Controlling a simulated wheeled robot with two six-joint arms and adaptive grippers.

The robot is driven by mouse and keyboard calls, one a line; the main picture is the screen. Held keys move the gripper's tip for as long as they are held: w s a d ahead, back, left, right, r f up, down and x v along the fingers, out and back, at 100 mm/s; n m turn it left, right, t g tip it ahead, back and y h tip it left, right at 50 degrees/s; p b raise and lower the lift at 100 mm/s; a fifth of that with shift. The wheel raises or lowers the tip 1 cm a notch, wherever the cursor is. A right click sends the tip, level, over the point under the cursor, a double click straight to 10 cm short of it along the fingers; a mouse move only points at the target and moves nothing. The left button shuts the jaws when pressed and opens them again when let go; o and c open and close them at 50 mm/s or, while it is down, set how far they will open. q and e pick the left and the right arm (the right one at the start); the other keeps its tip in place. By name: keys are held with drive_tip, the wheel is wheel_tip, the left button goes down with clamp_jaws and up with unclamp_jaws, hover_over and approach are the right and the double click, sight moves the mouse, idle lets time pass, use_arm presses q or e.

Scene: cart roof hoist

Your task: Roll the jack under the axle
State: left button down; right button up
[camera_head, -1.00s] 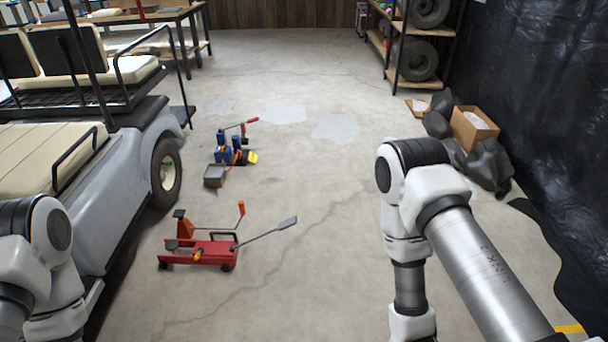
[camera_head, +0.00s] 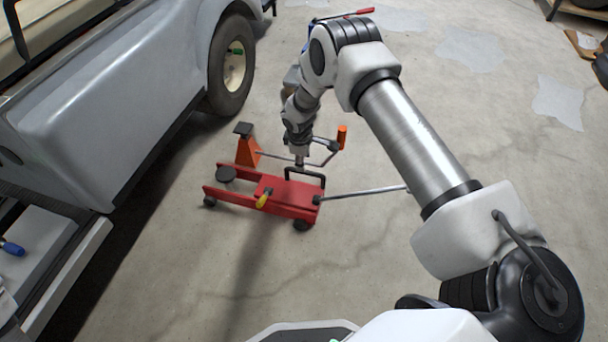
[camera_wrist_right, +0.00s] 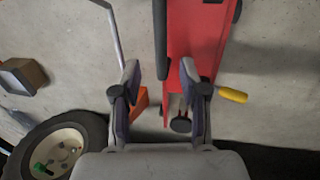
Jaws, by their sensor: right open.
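The red floor jack (camera_head: 285,199) stands on the floor beside the cart (camera_head: 125,95), its round black saddle (camera_head: 227,174) at the cart-side end. It also shows in the wrist view (camera_wrist_right: 198,40). A black carry handle (camera_head: 304,174) rises from its other end, and a long grey lever (camera_head: 365,192) extends right. My right gripper (camera_head: 300,158) is above that handle; in the wrist view it (camera_wrist_right: 163,78) is open, with the black handle (camera_wrist_right: 160,40) lying between the lines of its two fingers. Contact is unclear. The axle is hidden behind the cart body and wheel (camera_head: 232,65). My left gripper is out of view.
An orange stand (camera_head: 247,149) is just behind the jack, with a grey rod and orange grip (camera_head: 342,137) near my right arm. A grey box (camera_wrist_right: 20,76) shows in the wrist view. The concrete floor in front of the jack is clear.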

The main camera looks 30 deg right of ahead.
drive_tip(key=f+b, duration=0.1)
drive_tip(key=f, duration=0.1)
drive_tip(key=f+b, duration=0.1)
drive_tip(key=f, duration=0.1)
drive_tip(key=d+f+b, duration=0.1)
drive_tip(key=f, duration=0.1)
drive_tip(key=shift+w+f, duration=0.15)
drive_tip(key=shift+w, duration=0.2)
clamp_jaws()
